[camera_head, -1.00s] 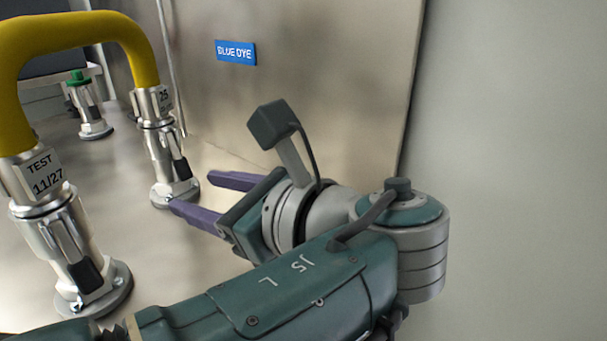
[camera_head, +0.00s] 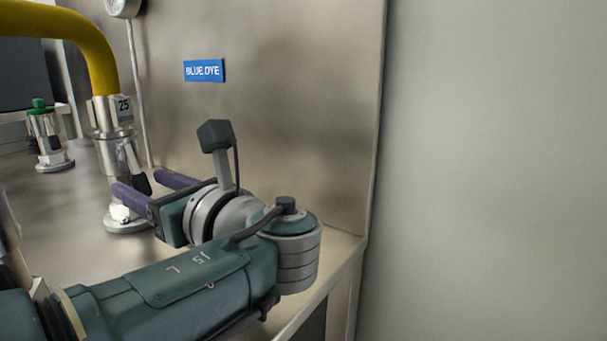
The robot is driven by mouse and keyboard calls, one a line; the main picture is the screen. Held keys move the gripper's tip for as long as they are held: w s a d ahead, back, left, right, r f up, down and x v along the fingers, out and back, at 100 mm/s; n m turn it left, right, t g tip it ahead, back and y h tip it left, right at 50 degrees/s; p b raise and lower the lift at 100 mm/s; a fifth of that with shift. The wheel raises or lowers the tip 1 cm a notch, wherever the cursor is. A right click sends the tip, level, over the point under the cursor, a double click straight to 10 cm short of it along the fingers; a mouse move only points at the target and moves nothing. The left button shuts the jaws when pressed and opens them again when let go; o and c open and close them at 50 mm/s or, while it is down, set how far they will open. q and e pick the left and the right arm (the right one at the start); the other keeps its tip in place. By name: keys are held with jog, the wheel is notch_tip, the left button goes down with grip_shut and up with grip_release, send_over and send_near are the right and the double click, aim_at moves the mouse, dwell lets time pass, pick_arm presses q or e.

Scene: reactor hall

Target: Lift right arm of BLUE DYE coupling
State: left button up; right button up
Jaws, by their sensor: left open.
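The blue BLUE DYE label (camera_head: 204,70) is on the metal wall. Below and left of it, a silver coupling (camera_head: 113,148) stands upright under the end of a yellow hose (camera_head: 92,50), with a tag reading 25. Its right arm, a dark-ended lever (camera_head: 141,182), slants down and outward from the body. My left gripper (camera_head: 139,181) is open at the coupling's right side, its two purple fingers reaching left. The lever end shows between the fingers in the picture; contact cannot be told. The near finger hides part of the coupling's lower body. My right gripper is not in view.
A smaller coupling with a green top (camera_head: 45,135) stands farther back at left. A gauge (camera_head: 123,6) and thin pipe are on the wall behind the coupling. Another coupling is cut off at the left edge. The counter ends at right, before a grey wall (camera_head: 480,170).

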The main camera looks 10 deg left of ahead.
pick_arm(q)
jog(key=shift+w+a, duration=0.2)
jog(key=shift+a, duration=0.2)
grip_shut()
dwell(0.4)
